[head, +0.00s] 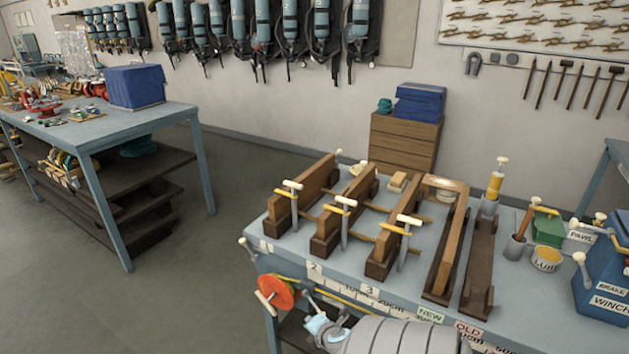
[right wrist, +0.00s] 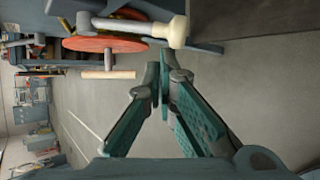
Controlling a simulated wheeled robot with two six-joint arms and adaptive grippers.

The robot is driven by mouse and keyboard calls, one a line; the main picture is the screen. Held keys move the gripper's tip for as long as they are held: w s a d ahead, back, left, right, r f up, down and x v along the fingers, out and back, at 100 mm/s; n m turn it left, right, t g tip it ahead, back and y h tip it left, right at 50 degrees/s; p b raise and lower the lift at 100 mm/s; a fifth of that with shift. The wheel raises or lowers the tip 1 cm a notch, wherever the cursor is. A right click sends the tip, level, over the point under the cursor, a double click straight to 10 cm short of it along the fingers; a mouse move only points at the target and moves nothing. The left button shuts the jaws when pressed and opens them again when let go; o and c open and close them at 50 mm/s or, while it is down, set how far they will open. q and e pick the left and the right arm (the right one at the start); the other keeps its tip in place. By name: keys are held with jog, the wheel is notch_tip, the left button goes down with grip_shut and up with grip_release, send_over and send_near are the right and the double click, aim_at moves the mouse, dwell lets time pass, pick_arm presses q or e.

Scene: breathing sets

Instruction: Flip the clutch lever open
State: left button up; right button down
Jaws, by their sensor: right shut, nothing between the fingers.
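A grey lever with a cream knob (right wrist: 140,27) stands beside a red-orange wheel (right wrist: 105,43) in the right wrist view; I take it for the clutch lever, though no label on it is legible. In the head view my right gripper (head: 317,320) is partly hidden by my arm. My left gripper is out of view.
The bench (head: 290,255) carries wooden frames (head: 315,185) with clamps close behind the wheel. A blue winch box (head: 603,290) with labels stands at the far right. A cream peg (right wrist: 108,75) sticks out from the wheel. Open floor (head: 190,270) lies left of the bench.

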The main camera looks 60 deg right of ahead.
jog(key=shift+w+a, duration=0.1)
jog(key=s+a+r+p, duration=0.3)
jog(key=a+r, duration=0.1)
jog(key=a, duration=0.3)
jog(key=shift+s+a+r, duration=0.15)
jog(key=shift+s+a, duration=0.15)
dwell(0.3)
dwell(0.4)
